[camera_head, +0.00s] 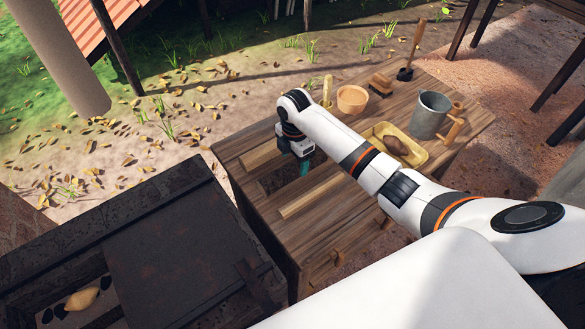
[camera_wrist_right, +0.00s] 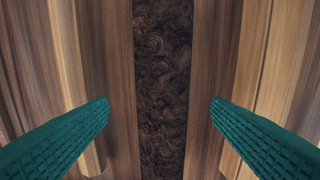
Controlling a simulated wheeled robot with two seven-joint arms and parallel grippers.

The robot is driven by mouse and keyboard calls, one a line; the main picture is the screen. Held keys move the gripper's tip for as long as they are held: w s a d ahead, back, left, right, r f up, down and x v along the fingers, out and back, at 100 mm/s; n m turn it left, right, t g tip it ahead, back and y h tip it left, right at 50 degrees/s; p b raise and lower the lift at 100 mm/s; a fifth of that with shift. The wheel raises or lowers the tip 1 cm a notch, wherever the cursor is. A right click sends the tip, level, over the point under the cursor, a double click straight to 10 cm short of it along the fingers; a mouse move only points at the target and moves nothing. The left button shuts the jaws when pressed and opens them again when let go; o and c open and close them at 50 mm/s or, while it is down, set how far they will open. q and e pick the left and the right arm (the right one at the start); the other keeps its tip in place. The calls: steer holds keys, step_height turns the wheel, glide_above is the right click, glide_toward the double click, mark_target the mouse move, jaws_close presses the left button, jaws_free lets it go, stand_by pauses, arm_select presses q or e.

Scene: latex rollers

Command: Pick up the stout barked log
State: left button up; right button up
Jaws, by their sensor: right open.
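In the right wrist view a dark brown, rough, bark-textured strip, which looks like the barked log (camera_wrist_right: 160,60), runs top to bottom through the middle. In the head view a dark patch (camera_head: 272,184) at the same place shows on the wooden table (camera_head: 345,255), left of my right gripper; the arm hides part of it. My right gripper (camera_head: 305,168) points down over the table's left part. It is open, with its teal ridged fingers (camera_wrist_right: 160,103) either side of the strip and nothing held. The height gap is unclear. My left gripper is out of view.
Pale wooden strips (camera_head: 312,196) lie near the gripper. Further right are a wooden bowl (camera_head: 352,99), a brush (camera_head: 380,84), a yellow tray (camera_head: 415,158) with a brown lump, and a grey bucket (camera_head: 429,116). A dark stove-like block (camera_head: 170,240) stands at left.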

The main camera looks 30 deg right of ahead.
mark_target(293, 165)
step_height(293, 165, down, 4)
steer(key=shift+a+f+p, duration=0.1)
steer(key=shift+a+p, duration=0.05)
steer(key=shift+p, duration=0.3)
steer(key=shift+w+f, duration=0.15)
steer(key=shift+f, duration=0.35)
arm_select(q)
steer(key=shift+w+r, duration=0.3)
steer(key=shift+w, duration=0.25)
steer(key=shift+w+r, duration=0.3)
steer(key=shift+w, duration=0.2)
arm_select(e)
steer(key=shift+c, duration=1.4)
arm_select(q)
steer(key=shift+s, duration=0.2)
arm_select(e)
steer(key=c, duration=0.9)
